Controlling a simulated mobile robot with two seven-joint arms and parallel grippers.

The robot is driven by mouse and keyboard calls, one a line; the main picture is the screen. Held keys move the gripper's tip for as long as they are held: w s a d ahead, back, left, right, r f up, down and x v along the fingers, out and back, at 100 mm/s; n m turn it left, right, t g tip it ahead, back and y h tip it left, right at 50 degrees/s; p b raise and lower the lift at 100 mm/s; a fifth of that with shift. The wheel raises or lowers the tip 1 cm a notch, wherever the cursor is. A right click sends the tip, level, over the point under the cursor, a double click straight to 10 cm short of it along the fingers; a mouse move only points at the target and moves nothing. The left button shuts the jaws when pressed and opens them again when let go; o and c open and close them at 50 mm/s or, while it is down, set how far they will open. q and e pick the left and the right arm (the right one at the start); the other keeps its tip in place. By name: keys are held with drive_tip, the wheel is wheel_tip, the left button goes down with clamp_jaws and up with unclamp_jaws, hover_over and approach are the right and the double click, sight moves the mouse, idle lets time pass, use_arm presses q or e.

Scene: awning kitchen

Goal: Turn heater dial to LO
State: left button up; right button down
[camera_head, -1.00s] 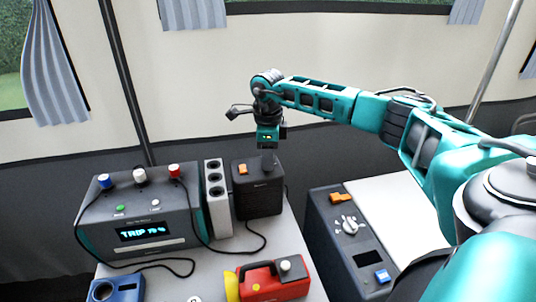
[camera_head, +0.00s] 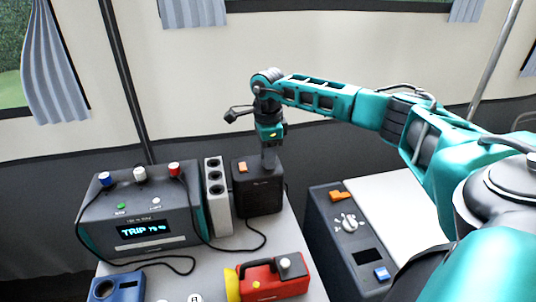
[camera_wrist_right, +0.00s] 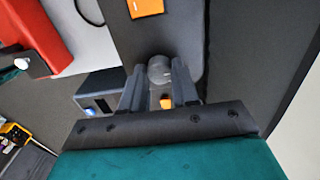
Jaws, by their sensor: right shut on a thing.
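The dark box (camera_head: 258,192), which I take to be the heater, stands at the back of the table with an orange switch (camera_head: 243,167) on top. My right gripper (camera_head: 269,158) points down over its top. In the right wrist view, my right gripper (camera_wrist_right: 158,88) is shut on the round grey dial (camera_wrist_right: 159,68), one finger on each side. The orange switch also shows there (camera_wrist_right: 145,7). The dial's LO mark and its pointer cannot be read. My left gripper is not in view.
A grey power station (camera_head: 140,228) with a lit "TRIP" display stands left. A white socket strip (camera_head: 217,205) stands close beside the heater. A red-yellow torch (camera_head: 272,279) and a blue device (camera_head: 117,287) lie in front. A grey unit with a white knob (camera_head: 349,224) is at right.

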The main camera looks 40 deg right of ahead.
drive_tip(key=c, duration=0.8)
unclamp_jaws()
drive_tip(key=shift+r, duration=0.1)
wheel_tip(320, 180, up, 13)
drive_tip(key=shift+f+p, duration=0.15)
drive_tip(key=shift+p, duration=0.15)
